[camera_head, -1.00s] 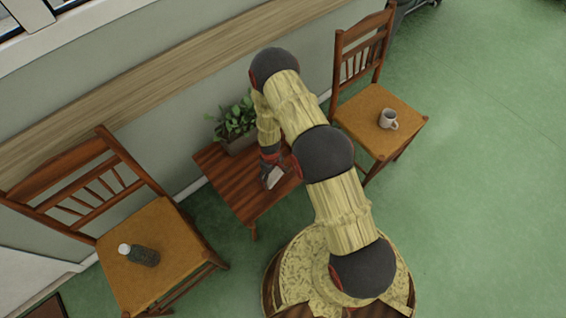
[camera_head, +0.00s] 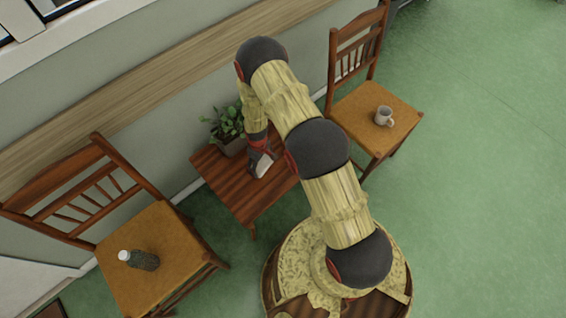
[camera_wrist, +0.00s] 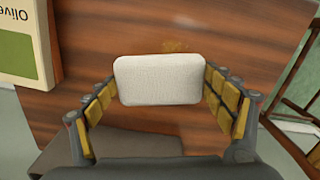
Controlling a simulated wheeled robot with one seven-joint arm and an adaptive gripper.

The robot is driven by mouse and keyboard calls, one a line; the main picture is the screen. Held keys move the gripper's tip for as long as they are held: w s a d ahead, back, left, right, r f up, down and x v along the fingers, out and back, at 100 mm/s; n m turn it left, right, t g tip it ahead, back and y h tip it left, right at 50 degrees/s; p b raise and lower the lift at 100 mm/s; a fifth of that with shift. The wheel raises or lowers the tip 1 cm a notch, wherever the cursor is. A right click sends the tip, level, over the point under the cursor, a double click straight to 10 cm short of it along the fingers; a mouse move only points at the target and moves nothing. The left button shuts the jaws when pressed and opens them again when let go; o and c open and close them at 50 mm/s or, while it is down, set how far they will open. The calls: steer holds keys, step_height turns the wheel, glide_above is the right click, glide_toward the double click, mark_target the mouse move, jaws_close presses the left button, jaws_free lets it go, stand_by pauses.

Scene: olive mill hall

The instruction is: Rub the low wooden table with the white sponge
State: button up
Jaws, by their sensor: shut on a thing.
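The low wooden table (camera_head: 237,187) stands against the wall between two chairs, with a reddish-brown striped top. It also fills much of the wrist view (camera_wrist: 85,80). The white sponge (camera_wrist: 160,80) sits between the two fingers of my gripper (camera_wrist: 162,103), which is shut on it. In the head view the sponge (camera_head: 262,169) shows as a small pale patch at the tip of my gripper (camera_head: 261,162), over the table top near the plant. A faint yellowish-brown mark (camera_wrist: 176,46) shows on the wood just beyond the sponge. I cannot tell whether the sponge touches the wood.
A potted plant (camera_head: 229,128) stands at the table's back edge. A box with lettering (camera_wrist: 25,40) is at the wrist view's upper left. The left chair (camera_head: 180,250) holds a dark bottle (camera_head: 143,260); the right chair (camera_head: 365,110) holds a mug (camera_head: 384,116).

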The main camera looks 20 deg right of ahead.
mark_target(262, 164)
steer(key=shift+r+p, duration=0.75)
steer(key=shift+r, duration=0.95)
steer(key=shift+f, duration=0.1)
